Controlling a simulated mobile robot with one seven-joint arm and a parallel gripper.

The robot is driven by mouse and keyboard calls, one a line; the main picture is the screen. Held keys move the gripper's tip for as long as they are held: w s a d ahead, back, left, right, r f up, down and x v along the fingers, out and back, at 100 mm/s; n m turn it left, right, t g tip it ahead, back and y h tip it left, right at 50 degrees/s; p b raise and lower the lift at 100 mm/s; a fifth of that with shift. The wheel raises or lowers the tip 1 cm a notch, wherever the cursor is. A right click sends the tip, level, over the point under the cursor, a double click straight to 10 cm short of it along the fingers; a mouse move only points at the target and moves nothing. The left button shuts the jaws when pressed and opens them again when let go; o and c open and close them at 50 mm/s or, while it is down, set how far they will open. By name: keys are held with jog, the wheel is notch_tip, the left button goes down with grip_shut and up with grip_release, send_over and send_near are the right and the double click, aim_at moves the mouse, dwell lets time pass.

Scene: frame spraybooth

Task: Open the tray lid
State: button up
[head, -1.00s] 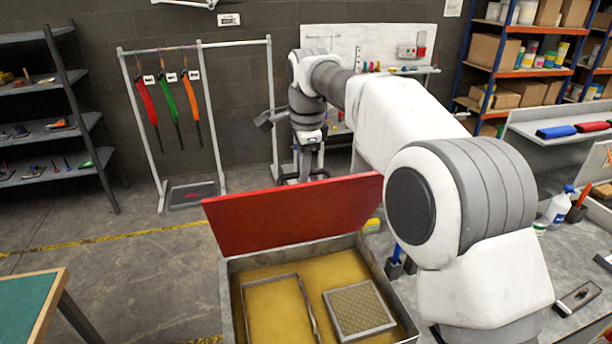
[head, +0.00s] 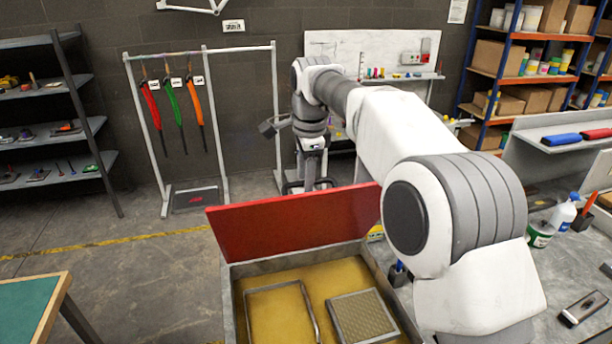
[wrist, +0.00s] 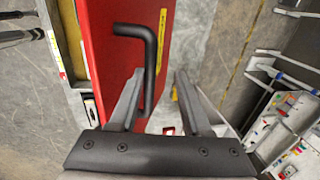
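The red tray lid (head: 290,222) stands raised along the back edge of the metal tray (head: 229,305), leaning away from it. The tray's yellowish inside shows from above. In the wrist view the lid (wrist: 103,75) fills the left middle, and its black bent handle (wrist: 151,55) sticks out from it. My gripper (wrist: 160,72) is open, its two fingers apart. The handle's lower bar lies by the left finger and runs into the gap; I cannot tell whether it touches. In the head view my gripper (head: 308,183) is behind the lid, partly hidden by it.
Inside the tray are a wire frame (head: 249,310) and a mesh basket (head: 360,315). A grey bench with a spray bottle (head: 563,213) is at right. A green-topped table (head: 25,302) is at lower left. A hanging rack (head: 165,130) stands behind; floor left of the tray is clear.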

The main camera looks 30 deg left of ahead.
jog(key=shift+r, duration=0.15)
notch_tip(320, 180, up, 12)
jog(key=s+d, duration=0.1)
jog(key=shift+s+d+f, duration=0.25)
jog(key=shift+d, duration=0.1)
dwell(0.5)
